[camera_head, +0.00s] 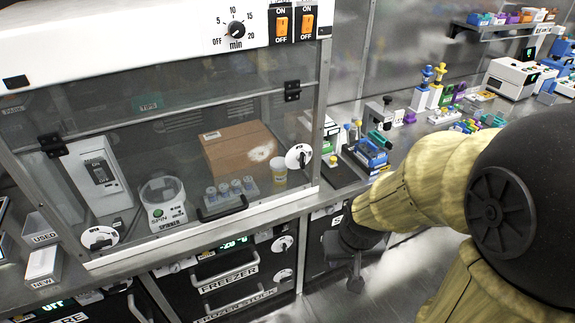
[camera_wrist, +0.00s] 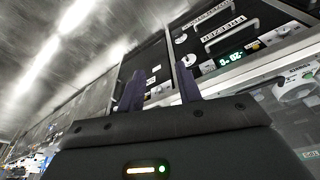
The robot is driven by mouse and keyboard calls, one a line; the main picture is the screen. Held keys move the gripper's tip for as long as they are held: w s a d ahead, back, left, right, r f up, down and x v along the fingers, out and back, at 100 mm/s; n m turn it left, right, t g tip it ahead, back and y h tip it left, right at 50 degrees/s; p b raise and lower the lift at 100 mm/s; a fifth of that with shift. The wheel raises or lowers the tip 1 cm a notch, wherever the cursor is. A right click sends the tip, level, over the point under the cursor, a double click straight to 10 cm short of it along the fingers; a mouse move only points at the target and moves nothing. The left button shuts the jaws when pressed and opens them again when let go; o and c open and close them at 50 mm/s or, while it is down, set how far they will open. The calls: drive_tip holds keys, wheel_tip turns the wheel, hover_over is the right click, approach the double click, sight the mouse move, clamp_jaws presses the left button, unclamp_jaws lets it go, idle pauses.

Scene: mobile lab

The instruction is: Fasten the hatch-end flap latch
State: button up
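The glass-fronted hatch (camera_head: 240,100) has a round white latch plate with a dark knob (camera_head: 299,156) at its lower right corner. A similar latch (camera_head: 100,237) sits at its lower left corner. I cannot tell which one belongs to the hatch-end flap, or whether either is fastened. My gripper (camera_head: 355,275) hangs low in front of the bench, right of the freezer and below the hatch. In the wrist view my gripper (camera_wrist: 160,88) has its two dark fingers apart with nothing between them. It touches neither latch.
The freezer (camera_head: 225,278) and its handles sit under the bench, with more round plates (camera_head: 283,243) at its right. Inside the hatch are a spinner (camera_head: 163,203), a cardboard box (camera_head: 240,150) and a vial rack (camera_head: 231,193). A blue-topped device (camera_head: 371,152) stands on the bench to the right.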

drive_tip(key=shift+a, duration=0.15)
drive_tip(key=w+d+f+n+t+y+b, duration=0.1)
drive_tip(key=w+t+b, duration=0.4)
drive_tip(key=w, duration=0.6)
drive_tip(key=w+d+f+n+t+y+b, duration=0.1)
drive_tip(key=w+f+n+t+y+b, duration=0.2)
drive_tip(key=w+t, duration=0.6)
drive_tip(key=w+y+b, duration=0.2)
drive_tip(key=b, duration=0.1)
drive_tip(key=shift+w+d+f, duration=0.15)
drive_tip(key=shift+d+f, duration=0.2)
drive_tip(key=shift+d, duration=0.05)
